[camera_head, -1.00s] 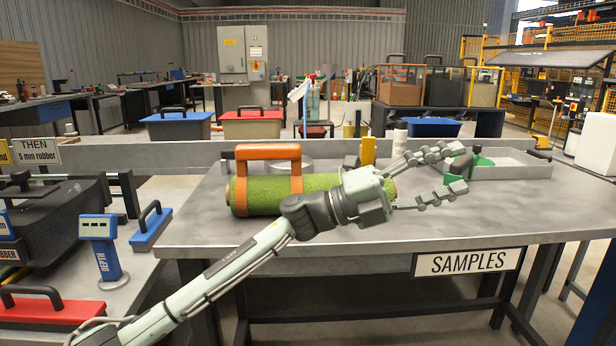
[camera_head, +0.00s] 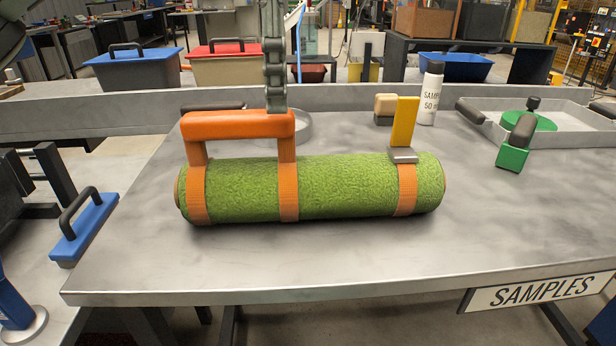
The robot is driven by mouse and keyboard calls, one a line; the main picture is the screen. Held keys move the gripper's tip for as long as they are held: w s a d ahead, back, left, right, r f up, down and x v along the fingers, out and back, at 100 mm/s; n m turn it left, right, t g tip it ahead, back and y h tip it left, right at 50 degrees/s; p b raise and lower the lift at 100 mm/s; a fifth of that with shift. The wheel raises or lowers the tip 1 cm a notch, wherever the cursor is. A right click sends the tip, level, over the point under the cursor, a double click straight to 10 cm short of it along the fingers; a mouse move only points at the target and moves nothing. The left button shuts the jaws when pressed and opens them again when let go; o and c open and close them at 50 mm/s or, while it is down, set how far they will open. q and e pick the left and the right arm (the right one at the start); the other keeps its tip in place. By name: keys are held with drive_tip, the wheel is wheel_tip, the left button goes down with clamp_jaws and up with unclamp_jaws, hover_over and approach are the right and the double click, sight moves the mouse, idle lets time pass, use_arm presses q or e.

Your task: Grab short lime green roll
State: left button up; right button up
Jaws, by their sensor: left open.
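The lime green turf roll (camera_head: 345,188) lies on its side across the grey table, bound with orange straps. An orange handle (camera_head: 235,127) stands up over its left half, and a yellow tab (camera_head: 404,122) rises from the strap near its right end. My left gripper (camera_head: 277,95) comes down from the top edge and is open. A jointed grey finger ends at the upper edge of the handle, near its right end. I cannot tell whether it touches the handle. The rest of this gripper is mostly out of view. My right gripper is not in view.
A metal ring (camera_head: 304,128) lies behind the roll. A white bottle (camera_head: 431,95) stands behind the yellow tab. A grey tray (camera_head: 590,137) with green-based tools is at the right. The table's front (camera_head: 330,265) is clear, above the SAMPLES sign (camera_head: 540,290).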

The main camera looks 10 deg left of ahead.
sight(280, 126)
use_arm(q)
drive_tip(key=f, duration=0.5)
drive_tip(key=shift+s+d, duration=0.2)
drive_tip(key=shift+s, duration=0.1)
drive_tip(key=shift+f+b, duration=0.3)
drive_tip(key=shift+f, duration=0.15)
clamp_jaws()
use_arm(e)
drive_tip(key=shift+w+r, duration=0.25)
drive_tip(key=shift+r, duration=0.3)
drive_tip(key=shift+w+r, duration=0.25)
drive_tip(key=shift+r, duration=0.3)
use_arm(q)
drive_tip(key=shift+r, duration=0.1)
